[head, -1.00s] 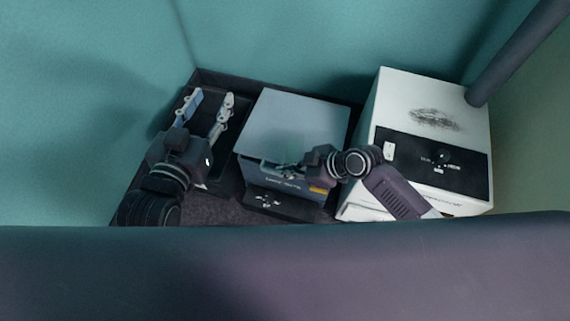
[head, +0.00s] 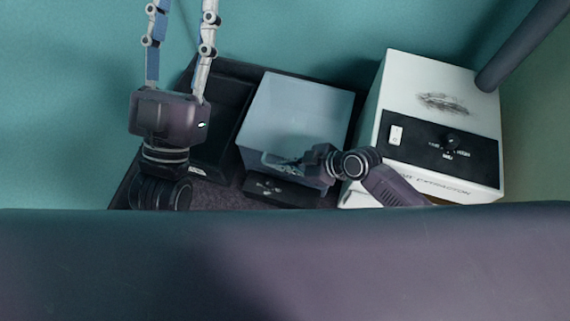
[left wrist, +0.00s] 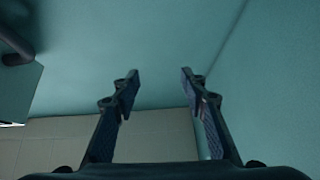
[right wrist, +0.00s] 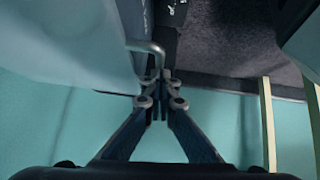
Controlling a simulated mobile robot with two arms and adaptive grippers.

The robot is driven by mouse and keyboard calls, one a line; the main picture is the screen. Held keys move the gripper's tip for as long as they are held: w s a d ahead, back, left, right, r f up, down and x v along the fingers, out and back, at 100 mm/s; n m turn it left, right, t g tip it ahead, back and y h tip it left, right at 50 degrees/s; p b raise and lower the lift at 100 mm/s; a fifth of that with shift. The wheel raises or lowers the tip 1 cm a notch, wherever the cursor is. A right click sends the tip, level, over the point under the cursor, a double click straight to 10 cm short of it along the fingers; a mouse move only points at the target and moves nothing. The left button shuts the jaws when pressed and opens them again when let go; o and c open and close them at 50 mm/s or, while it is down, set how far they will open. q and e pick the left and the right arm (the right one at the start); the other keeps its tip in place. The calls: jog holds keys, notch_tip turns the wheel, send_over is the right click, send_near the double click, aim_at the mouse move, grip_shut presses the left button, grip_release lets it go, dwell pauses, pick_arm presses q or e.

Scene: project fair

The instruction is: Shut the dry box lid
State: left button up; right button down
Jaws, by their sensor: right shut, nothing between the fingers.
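The dry box (head: 297,108) is the blue-grey box in the middle of the dark tabletop. Its flat top faces up in the head view; I cannot tell whether the lid is fully down. My right gripper (head: 302,163) is at the box's near side, partly hidden by its own wrist. In the right wrist view its fingers (right wrist: 160,77) are shut and empty, close beside a bent metal handle (right wrist: 148,46) and the pale box surface (right wrist: 75,45). My left gripper (head: 181,45) is raised at the left, away from the box; its fingers also show wide apart in the left wrist view (left wrist: 158,82).
A white machine (head: 428,72) with a black control panel stands close on the right of the box. A low black item (head: 283,193) lies in front of it. A dark tray (head: 222,125) lies on the left. Teal walls enclose the table behind and left.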

pick_arm(q)
jog(key=shift+s, duration=0.1)
pick_arm(e)
jog(key=shift+s+d+f, duration=0.15)
jog(key=shift+s+f, duration=0.3)
jog(key=shift+f, duration=0.15)
pick_arm(q)
notch_tip(320, 180, down, 20)
jog(key=w+a+g+y+p, duration=0.15)
jog(key=g+y+p, duration=0.25)
jog(key=g, duration=0.6)
jog(key=s+a+f+n+g+y+p, duration=0.1)
jog(key=s+a+f+g+p, duration=0.2)
jog(key=s+f+g, duration=0.5)
jog(key=shift+s+a+f+g+y, duration=0.4)
jog(key=shift+s+a+f, duration=0.25)
jog(key=shift+s+f, duration=1.4)
pick_arm(e)
jog(key=s+d+r, duration=0.3)
jog(key=d+r, duration=0.2)
jog(key=r, duration=0.7)
jog(key=shift+s+d, duration=0.15)
jog(key=shift+d, duration=0.25)
pick_arm(q)
jog(key=shift+s+r, duration=0.1)
jog(key=shift+r, duration=0.05)
